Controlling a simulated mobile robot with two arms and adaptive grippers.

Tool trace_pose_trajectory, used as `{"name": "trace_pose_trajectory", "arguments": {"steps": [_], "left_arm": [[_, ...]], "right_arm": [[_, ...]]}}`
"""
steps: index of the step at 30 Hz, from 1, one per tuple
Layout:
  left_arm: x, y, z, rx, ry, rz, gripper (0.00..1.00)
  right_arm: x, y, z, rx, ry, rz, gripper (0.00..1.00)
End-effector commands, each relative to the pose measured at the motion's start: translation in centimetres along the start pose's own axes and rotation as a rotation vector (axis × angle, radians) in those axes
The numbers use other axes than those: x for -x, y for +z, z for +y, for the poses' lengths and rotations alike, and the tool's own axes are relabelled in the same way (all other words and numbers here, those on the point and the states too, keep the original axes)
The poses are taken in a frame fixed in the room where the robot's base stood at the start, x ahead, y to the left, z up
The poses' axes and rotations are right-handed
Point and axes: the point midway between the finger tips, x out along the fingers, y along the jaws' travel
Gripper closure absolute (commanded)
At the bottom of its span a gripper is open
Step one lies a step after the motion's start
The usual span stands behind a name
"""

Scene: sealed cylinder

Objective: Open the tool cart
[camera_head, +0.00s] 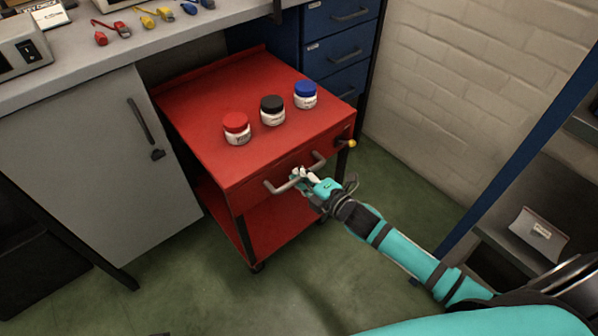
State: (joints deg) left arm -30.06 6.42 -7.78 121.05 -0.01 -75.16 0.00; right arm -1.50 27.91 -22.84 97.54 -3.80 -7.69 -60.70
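The red tool cart (190,108) stands on the floor beside the workbench. Its front drawer has a grey bar handle (279,188), and the drawer looks closed. My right gripper (303,176) is at the right part of this handle, with its fingers around or against the bar. I cannot tell whether the fingers are closed on it. Three jars stand on the cart top: one with a red lid (236,128), one with a black lid (272,110) and one with a blue lid (305,95). My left gripper is not in view.
A grey workbench (90,60) with a cabinet door (95,165) is at the left. Blue drawers (340,48) stand behind the cart. A white brick wall (440,100) and a blue rack post (520,150) are at the right. Green floor (190,290) is free in front.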

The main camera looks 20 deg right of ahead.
Motion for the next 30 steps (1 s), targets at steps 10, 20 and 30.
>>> {"name": "trace_pose_trajectory", "arguments": {"steps": [10,20,30], "left_arm": [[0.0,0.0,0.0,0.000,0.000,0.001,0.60],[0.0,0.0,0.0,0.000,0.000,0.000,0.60],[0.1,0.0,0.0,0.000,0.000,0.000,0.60]], "right_arm": [[0.0,0.0,0.2,0.001,0.004,0.000,0.88],[0.0,0.0,0.1,0.000,0.002,0.000,0.62],[2.2,0.0,-0.1,0.001,-0.002,0.000,0.62]]}}
